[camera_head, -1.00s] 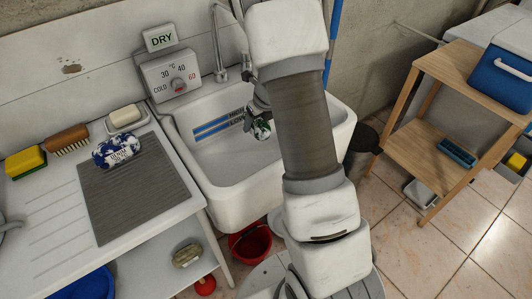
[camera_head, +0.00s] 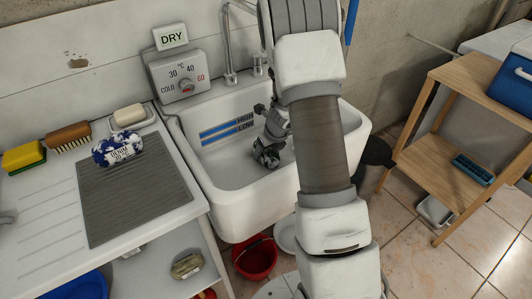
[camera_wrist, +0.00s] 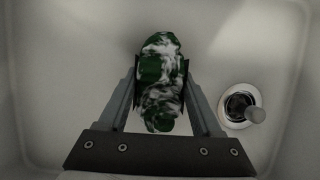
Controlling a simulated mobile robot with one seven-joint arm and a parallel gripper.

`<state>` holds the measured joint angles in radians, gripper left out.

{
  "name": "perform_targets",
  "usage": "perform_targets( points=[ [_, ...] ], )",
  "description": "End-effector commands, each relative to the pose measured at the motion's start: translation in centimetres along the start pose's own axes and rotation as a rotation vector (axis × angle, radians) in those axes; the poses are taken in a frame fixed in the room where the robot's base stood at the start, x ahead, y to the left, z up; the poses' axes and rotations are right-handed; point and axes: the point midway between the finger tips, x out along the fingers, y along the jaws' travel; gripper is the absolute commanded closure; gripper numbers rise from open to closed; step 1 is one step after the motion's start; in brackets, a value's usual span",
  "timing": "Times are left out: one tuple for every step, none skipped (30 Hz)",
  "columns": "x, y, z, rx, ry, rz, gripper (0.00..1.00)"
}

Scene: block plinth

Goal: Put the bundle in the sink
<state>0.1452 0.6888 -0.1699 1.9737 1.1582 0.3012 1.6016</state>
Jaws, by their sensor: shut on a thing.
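My gripper (camera_head: 266,152) reaches down inside the white sink (camera_head: 231,213). In the wrist view my gripper (camera_wrist: 160,85) is shut on a green and white bundle (camera_wrist: 158,72), held between the two fingers. The pale sink floor (camera_wrist: 85,70) lies below the bundle; I cannot tell whether they touch. In the head view the bundle is mostly hidden by the gripper. A second bundle, blue and white with a printed band (camera_head: 117,149), lies on the grey mat (camera_head: 140,200) on the counter left of the sink.
The sink drain with a plug (camera_wrist: 242,106) is right of the held bundle. A tap (camera_head: 229,50) stands at the sink's back. Soap, a brush (camera_head: 69,136) and a sponge (camera_head: 24,157) line the counter.

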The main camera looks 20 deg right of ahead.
Motion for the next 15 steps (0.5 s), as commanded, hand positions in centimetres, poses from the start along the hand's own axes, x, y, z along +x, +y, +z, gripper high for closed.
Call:
perform_targets(
  points=[
    [-0.10,-0.02,0.09,0.000,-0.001,-0.001,1.00],
    [-0.08,-0.02,0.08,0.000,-0.001,-0.001,1.00],
    [0.01,-0.02,0.04,0.000,-0.001,0.000,1.00],
    [0.12,-0.03,-0.01,0.000,-0.001,0.000,1.00],
    [0.24,-0.02,-0.07,0.000,-0.001,0.000,1.00],
    [0.37,-0.02,-0.12,0.000,-0.001,0.000,1.00],
    [0.30,-0.01,-0.12,0.000,0.000,0.000,0.31],
    [0.25,0.00,-0.10,0.000,0.000,0.000,0.25],
    [0.25,0.00,-0.10,0.000,0.000,0.000,0.18],
    [0.25,0.00,-0.11,0.000,0.000,0.000,0.13],
    [0.25,0.00,-0.11,0.000,0.000,0.000,0.07],
    [0.25,-0.01,-0.11,0.000,0.000,0.000,0.04],
    [0.25,0.00,-0.11,0.000,0.000,0.000,0.04],
    [0.25,0.00,-0.11,0.000,0.000,0.000,0.04],
    [0.25,-0.01,-0.11,0.000,0.000,0.000,0.04]
  ],
)
